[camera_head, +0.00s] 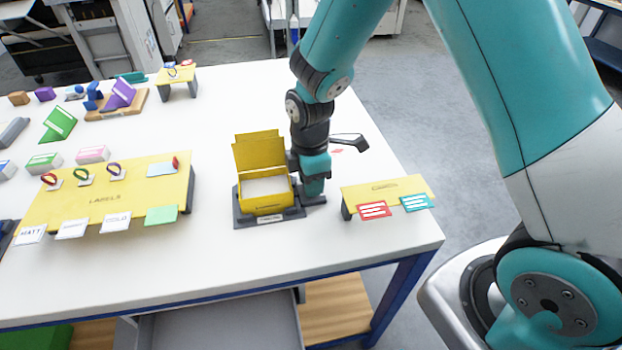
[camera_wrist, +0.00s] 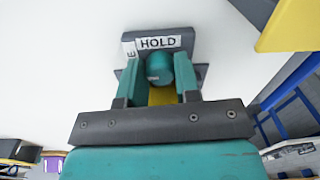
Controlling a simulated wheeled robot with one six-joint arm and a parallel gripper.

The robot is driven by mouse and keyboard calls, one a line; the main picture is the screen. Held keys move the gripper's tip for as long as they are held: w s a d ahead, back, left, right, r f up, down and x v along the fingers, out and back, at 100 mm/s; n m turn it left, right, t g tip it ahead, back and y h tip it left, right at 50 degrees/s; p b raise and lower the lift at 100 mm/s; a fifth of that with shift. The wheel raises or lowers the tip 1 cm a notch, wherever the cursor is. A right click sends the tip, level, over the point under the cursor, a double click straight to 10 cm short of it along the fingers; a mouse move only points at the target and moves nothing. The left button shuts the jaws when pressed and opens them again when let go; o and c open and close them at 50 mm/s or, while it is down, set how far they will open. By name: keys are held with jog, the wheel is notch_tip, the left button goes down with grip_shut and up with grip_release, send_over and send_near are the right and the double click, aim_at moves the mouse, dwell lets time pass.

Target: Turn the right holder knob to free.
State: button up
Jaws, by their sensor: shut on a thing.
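The right holder knob (camera_wrist: 159,68) is a teal round knob between my fingers in the wrist view. My gripper (camera_wrist: 160,82) is shut on it, one teal finger on each side. A white HOLD label (camera_wrist: 159,43) lies just beyond the knob; a second label to its left shows only an E. In the head view my gripper (camera_head: 313,185) points down at the right side of the dark grey holder (camera_head: 242,218); the knob is hidden there. A yellow box (camera_head: 268,206) with its lid raised sits in the holder.
A yellow stand (camera_head: 385,191) with red and teal cards is close to the right of my gripper. A long yellow label rack (camera_head: 105,196) stands left of the holder. The white table (camera_head: 220,265) is clear in front, and its right edge is nearby.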

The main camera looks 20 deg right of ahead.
jog(key=shift+r+n, duration=0.1)
jog(key=shift+n, duration=0.3)
jog(key=o, duration=0.6)
jog(key=shift+o, duration=0.2)
notch_tip(320, 180, up, 17)
jog(key=b, duration=0.1)
jog(key=shift+w+r, duration=0.2)
jog(key=shift+w, duration=0.15)
jog(key=s+a+r+m+y, duration=0.1)
jog(key=s+m, duration=0.4)
jog(key=s, duration=0.5)
jog(key=s+a+r+m+y, duration=0.2)
jog(key=s+m, duration=0.3)
jog(key=s, duration=0.6)
jog(key=shift+a+r+m+y, duration=0.25)
jog(key=shift+a+m+y, duration=0.15)
jog(key=shift+a+y, duration=0.35)
